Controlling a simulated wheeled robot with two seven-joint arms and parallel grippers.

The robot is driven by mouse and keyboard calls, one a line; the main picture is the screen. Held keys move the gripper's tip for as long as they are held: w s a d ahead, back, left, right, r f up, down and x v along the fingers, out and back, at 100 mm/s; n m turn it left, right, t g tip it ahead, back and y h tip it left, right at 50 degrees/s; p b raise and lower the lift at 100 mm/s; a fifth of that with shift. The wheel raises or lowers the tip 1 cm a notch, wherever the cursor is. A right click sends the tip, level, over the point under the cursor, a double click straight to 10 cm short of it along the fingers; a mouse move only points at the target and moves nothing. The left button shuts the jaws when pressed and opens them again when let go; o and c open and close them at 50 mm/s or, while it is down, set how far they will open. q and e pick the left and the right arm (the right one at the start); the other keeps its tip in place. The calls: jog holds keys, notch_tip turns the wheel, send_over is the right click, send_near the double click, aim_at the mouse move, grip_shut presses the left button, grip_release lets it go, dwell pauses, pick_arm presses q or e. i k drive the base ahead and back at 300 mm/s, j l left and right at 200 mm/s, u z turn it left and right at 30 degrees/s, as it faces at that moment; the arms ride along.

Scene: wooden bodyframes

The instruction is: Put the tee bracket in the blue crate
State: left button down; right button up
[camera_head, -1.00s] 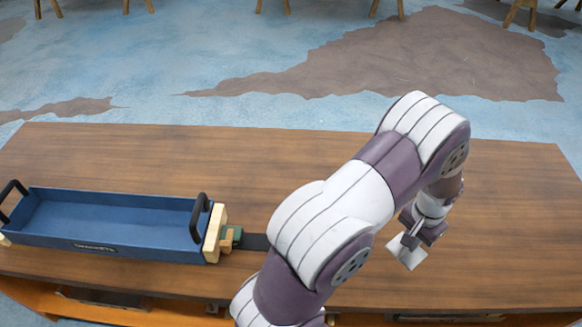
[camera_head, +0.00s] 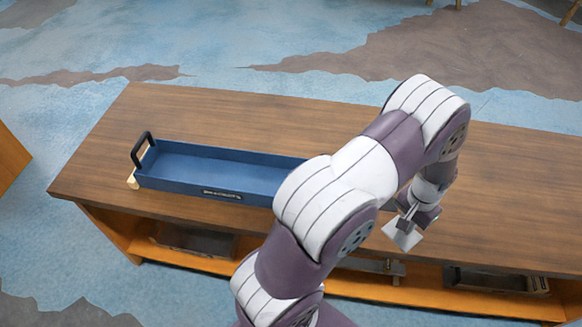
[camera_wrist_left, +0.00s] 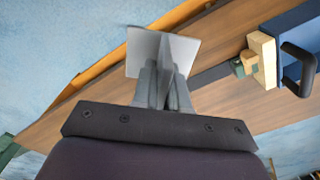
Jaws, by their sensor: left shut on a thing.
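The tee bracket (camera_head: 403,236) is a light grey metal piece with a flat plate. My left gripper (camera_head: 412,214) is shut on it and holds it out over the front part of the table, right of the blue crate. In the left wrist view the plate (camera_wrist_left: 150,52) stands out beyond the fingertips (camera_wrist_left: 163,88). The blue crate (camera_head: 170,184) is a long, shallow tray with a black handle, on the left half of the table. My arm hides its right end. That end, with a handle, shows in the left wrist view (camera_wrist_left: 292,22). My right gripper is out of view.
The wooden table (camera_head: 250,112) has clear room behind the crate and to the right. A wooden block (camera_wrist_left: 263,58) and a small green-and-wood piece (camera_wrist_left: 244,64) sit at the crate's end. Dark trays (camera_head: 190,238) stand on the shelf below.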

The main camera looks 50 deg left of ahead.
aim_at(221, 186)
jog(key=k+j, duration=0.15)
jog(key=j, duration=0.25)
jog(key=k+j+u, duration=0.15)
jog(key=j, duration=0.25)
jog(key=k+j, duration=0.15)
jog(key=j, duration=0.25)
jog(key=k+j+u, duration=0.1)
jog(key=j, duration=0.35)
jog(key=i+j+u, duration=0.1)
jog(key=i+j, duration=0.25)
jog(key=j, duration=0.15)
